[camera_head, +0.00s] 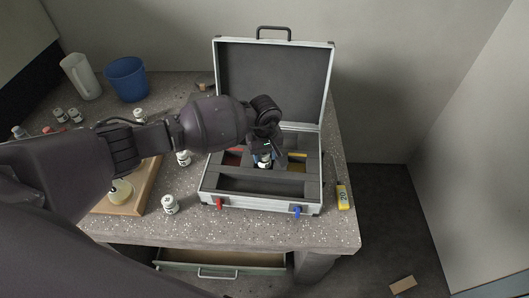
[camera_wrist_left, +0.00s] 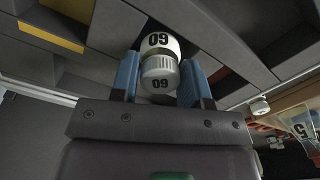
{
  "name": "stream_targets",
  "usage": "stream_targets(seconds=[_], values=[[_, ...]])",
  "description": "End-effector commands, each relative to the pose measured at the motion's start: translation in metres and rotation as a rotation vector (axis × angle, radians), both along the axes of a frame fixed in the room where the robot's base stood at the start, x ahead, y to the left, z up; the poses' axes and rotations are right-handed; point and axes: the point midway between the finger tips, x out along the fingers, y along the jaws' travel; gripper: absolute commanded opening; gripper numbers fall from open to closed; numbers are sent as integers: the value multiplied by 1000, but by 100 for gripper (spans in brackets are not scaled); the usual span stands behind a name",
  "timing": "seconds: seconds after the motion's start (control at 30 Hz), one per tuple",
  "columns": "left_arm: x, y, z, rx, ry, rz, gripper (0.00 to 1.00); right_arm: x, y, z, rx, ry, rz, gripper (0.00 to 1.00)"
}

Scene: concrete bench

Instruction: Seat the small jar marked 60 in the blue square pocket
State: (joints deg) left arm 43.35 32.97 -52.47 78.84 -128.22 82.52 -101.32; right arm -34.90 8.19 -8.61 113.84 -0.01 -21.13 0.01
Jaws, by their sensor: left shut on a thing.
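My left gripper (camera_head: 264,152) is over the middle of the open case (camera_head: 262,206), its blue fingers pointing down. In the left wrist view the gripper (camera_wrist_left: 165,80) is shut on a small white jar (camera_wrist_left: 160,45) whose number reads upside down as 60. The jar also shows below the fingers in the head view (camera_head: 265,161), between the red pocket (camera_head: 232,156) and the yellow pocket (camera_head: 297,163). I cannot make out the blue square pocket; my gripper and the jar cover that part of the insert. I cannot tell whether the jar touches the insert.
The case lid (camera_head: 272,82) stands open behind my gripper. Other white jars (camera_head: 170,204) stand on the bench left of the case, near a wooden board (camera_head: 142,192). A blue bucket (camera_head: 126,79) and a pitcher (camera_head: 81,76) stand at the back left. A yellow object (camera_head: 343,197) lies right of the case.

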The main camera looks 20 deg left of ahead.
Motion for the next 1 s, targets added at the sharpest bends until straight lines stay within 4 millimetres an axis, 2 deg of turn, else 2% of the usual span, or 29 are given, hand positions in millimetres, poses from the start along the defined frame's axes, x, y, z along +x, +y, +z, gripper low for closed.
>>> stream_targets(seconds=[0.7, 1.0], values=[[0, 0, -7, 1, 1, 0, 18, 8, 2, -1, 1, -16, 6, 43], [0, 0, -10, 0, 0, 1, 18, 5, 2, -5, 1, -7, 4, 43]])
